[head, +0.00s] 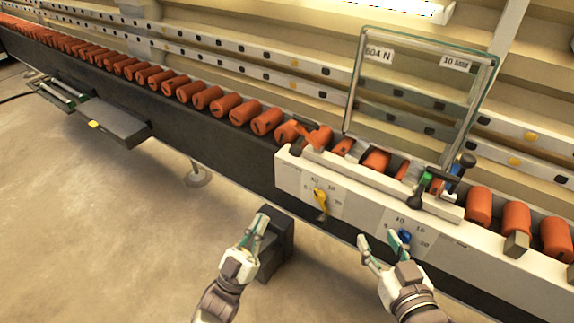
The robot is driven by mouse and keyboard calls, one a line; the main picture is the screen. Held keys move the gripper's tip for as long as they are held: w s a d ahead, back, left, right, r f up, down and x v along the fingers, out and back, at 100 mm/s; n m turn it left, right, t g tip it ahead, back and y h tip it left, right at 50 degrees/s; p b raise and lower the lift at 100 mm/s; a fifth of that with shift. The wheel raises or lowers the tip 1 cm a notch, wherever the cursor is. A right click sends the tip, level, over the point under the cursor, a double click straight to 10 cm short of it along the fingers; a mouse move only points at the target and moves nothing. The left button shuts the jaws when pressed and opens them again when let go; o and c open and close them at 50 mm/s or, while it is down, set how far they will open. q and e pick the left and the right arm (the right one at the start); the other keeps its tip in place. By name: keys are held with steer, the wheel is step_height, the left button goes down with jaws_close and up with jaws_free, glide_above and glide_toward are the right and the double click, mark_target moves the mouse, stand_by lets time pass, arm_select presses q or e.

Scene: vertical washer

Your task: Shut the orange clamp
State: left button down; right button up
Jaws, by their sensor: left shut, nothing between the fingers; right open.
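The orange clamp (319,138) seems to be the angular orange piece at the left end of the white machine panel's top. It looks tilted up, and its colour blends with the orange rollers beside it. My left gripper (259,224) is shut and empty, below and left of the clamp, in front of a dark box. My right gripper (379,243) is open and empty, low in front of the panel by the blue knob (405,237). Neither gripper touches the clamp.
The white panel (290,172) also carries a yellow knob (320,199). A clear framed guard (415,95) stands behind it. Black, green and blue handles (425,180) rise at its right. Orange rollers (205,97) run along the conveyor.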

arm_select(q)
steer(key=b+x, duration=0.1)
steer(key=x, duration=1.3)
arm_select(e)
steer(key=shift+w+a+r+t+y, duration=0.15)
steer(key=shift+r+t, duration=0.3)
steer(key=shift+r, duration=0.3)
steer(key=shift+w+a+r+t+y, duration=0.2)
steer(key=shift+r+t, duration=0.3)
steer(key=shift+r, duration=0.25)
steer(key=shift+w+a+r+t+y, duration=0.15)
steer(key=shift+r+t, duration=0.3)
steer(key=shift+r, duration=0.3)
